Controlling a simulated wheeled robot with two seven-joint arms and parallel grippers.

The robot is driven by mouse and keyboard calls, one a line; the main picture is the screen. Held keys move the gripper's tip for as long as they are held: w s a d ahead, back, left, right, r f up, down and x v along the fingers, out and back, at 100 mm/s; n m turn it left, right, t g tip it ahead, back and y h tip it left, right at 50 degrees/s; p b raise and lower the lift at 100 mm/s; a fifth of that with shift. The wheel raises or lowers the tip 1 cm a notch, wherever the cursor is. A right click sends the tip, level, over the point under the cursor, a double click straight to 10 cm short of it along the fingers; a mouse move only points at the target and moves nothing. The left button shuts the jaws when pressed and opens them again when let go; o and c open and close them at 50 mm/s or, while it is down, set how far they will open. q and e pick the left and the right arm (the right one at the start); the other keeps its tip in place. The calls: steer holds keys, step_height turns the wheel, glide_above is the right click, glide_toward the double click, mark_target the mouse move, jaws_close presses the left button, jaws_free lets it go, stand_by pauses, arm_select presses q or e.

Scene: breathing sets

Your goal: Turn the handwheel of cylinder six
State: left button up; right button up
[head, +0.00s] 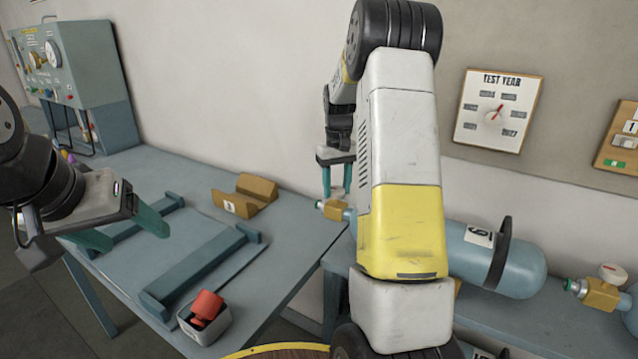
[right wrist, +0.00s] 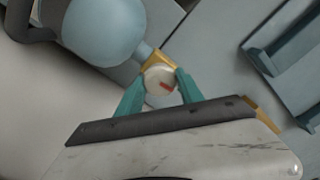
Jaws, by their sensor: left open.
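Cylinder six (head: 515,265) is a pale blue tank lying on its side, with a "6" label and a dark strap. Its middle is hidden behind my right arm in the head view. Its brass valve (head: 333,210) points left. The handwheel (right wrist: 160,77) is white with a red mark. My right gripper (head: 337,178) reaches down over it; its teal fingers (right wrist: 160,85) lie against opposite sides of the wheel in the right wrist view. My left gripper (head: 122,228) is open and empty over the left part of the table.
The blue-grey table (head: 290,235) carries a frame with rails (head: 200,268), a tan holder (head: 245,195) and a bin (head: 207,327) with a red item. Another valve with a handwheel (head: 612,274) is at far right. A gauge panel (head: 70,60) stands back left.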

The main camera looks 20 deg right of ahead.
mark_target(337, 189)
steer(key=c, duration=0.3)
steer(key=shift+m, duration=0.8)
steer(key=o, duration=1.4)
steer(key=shift+r, duration=0.1)
step_height(337, 189, up, 8)
steer(key=shift+f, duration=0.25)
steer(key=shift+r, duration=0.1)
